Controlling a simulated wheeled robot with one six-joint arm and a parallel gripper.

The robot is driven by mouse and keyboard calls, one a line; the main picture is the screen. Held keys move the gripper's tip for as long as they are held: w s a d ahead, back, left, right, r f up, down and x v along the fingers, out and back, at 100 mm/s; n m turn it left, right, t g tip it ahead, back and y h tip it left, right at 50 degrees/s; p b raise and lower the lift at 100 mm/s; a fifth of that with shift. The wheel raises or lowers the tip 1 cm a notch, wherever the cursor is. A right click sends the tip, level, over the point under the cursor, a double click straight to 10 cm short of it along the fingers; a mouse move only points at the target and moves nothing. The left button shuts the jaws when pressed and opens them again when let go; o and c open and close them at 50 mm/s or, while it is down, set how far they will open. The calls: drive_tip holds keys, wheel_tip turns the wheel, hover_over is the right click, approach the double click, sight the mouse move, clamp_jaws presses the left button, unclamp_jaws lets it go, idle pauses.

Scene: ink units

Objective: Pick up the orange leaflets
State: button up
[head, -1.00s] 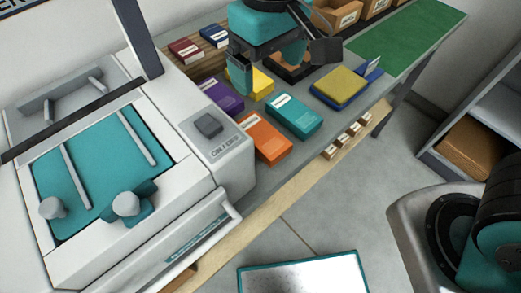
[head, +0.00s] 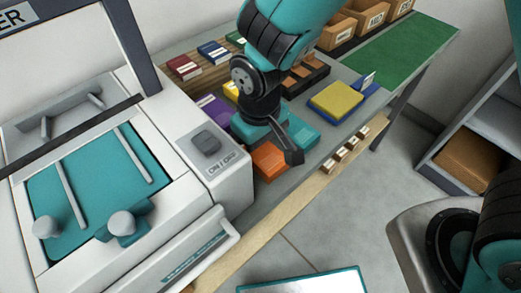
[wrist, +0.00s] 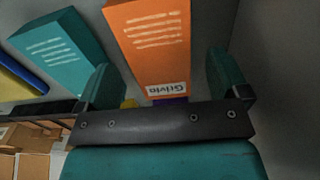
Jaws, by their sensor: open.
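The orange leaflets (head: 268,163) lie as a stack on the grey bench top beside the white machine, partly hidden under my gripper (head: 270,145) in the head view. In the wrist view the orange leaflets (wrist: 150,45), labelled "Grivia", show beyond and between the two teal fingers. My gripper (wrist: 166,68) is open and empty, with a finger towards each side of the stack. I cannot tell whether the fingers touch it.
Teal leaflets (head: 303,135) lie close on the right, also in the wrist view (wrist: 62,48). Purple leaflets (head: 210,107) lie behind. The white machine (head: 215,165) stands close on the left. A yellow stack on a blue holder (head: 337,100) is farther right.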

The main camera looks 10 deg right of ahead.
wheel_tip(320, 180, down, 2)
drive_tip(key=shift+f, duration=0.15)
drive_tip(key=c, duration=1)
drive_tip(key=shift+c, duration=0.3)
